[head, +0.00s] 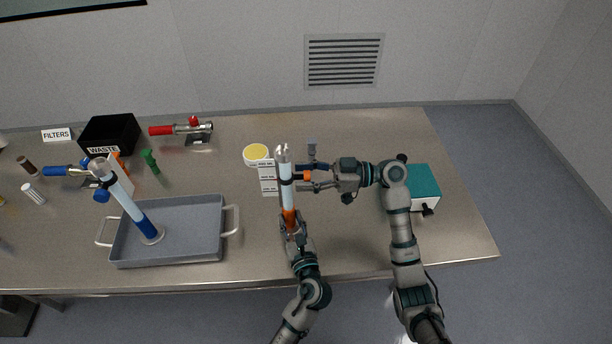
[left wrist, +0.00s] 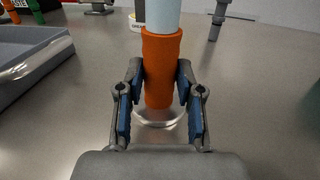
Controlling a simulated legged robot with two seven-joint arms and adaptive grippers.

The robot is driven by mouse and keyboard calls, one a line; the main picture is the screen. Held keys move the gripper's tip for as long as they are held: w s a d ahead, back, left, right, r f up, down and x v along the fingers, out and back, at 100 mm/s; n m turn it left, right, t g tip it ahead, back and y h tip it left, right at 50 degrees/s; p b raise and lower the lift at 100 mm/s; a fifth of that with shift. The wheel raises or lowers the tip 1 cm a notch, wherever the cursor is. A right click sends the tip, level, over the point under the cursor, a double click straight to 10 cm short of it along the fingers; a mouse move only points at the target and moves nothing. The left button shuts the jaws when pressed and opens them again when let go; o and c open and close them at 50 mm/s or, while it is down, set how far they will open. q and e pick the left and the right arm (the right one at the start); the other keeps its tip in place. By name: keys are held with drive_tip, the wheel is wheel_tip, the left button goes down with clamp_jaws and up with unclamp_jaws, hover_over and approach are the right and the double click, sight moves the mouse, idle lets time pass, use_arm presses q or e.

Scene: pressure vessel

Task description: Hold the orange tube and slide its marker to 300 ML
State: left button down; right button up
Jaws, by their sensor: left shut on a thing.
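The orange tube (head: 287,198) stands upright on the table, with a pale clear upper part, an orange lower section and a clear round foot. My left gripper (head: 291,224) is shut on the orange section; the left wrist view shows that section (left wrist: 161,65) between its fingers (left wrist: 160,88). A dark band with an orange marker (head: 307,175) sticks out to the right from the upper tube. My right gripper (head: 305,177) reaches in from the right, its fingers apart above and below the marker. Scale marks on the tube are too small to read.
A grey tray (head: 190,215) at left holds a leaning blue-based tube (head: 128,200). White labels (head: 267,178) and a yellow-topped tub (head: 256,154) are close behind the orange tube. A teal-topped box (head: 424,182) stands at right, beside my right arm. The table's front right is clear.

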drive_tip(key=d, duration=1.2)
drive_tip(key=shift+s+f, duration=0.15)
drive_tip(key=shift+s, duration=0.1)
use_arm(q)
drive_tip(key=c, duration=0.7)
unclamp_jaws()
drive_tip(key=v, duration=1.2)
drive_tip(key=shift+d, duration=0.1)
